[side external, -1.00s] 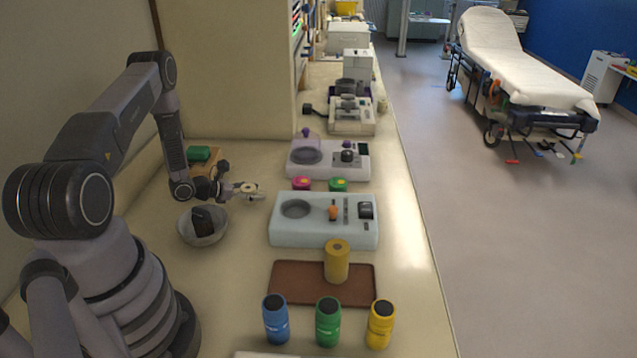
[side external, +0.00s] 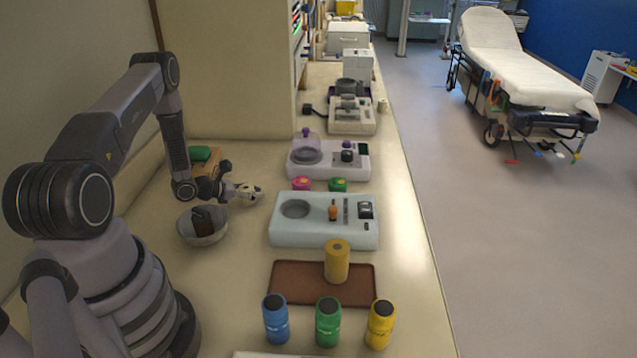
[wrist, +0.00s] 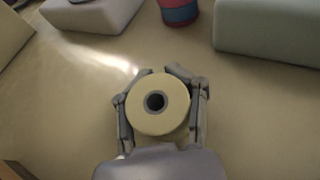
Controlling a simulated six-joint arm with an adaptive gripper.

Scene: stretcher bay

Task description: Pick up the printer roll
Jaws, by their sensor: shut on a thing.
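The printer roll (wrist: 158,103) is a pale yellow ring with a dark hollow core, its round face towards the camera in the wrist view. My gripper (wrist: 160,100) is shut on it, one finger on each side. In the side view, my gripper (side external: 243,194) is just right of the grey bowl, with the small pale roll (side external: 249,193) between its fingertips. From these views I cannot tell whether the roll is clear of the counter.
A grey bowl (side external: 188,238) with a dark item stands close by. Pink (side external: 301,184) and green (side external: 338,185) pots and a pale device (side external: 290,235) are to the right. A yellow cylinder (side external: 337,265) stands on a brown mat (side external: 295,292), with several bottles in front.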

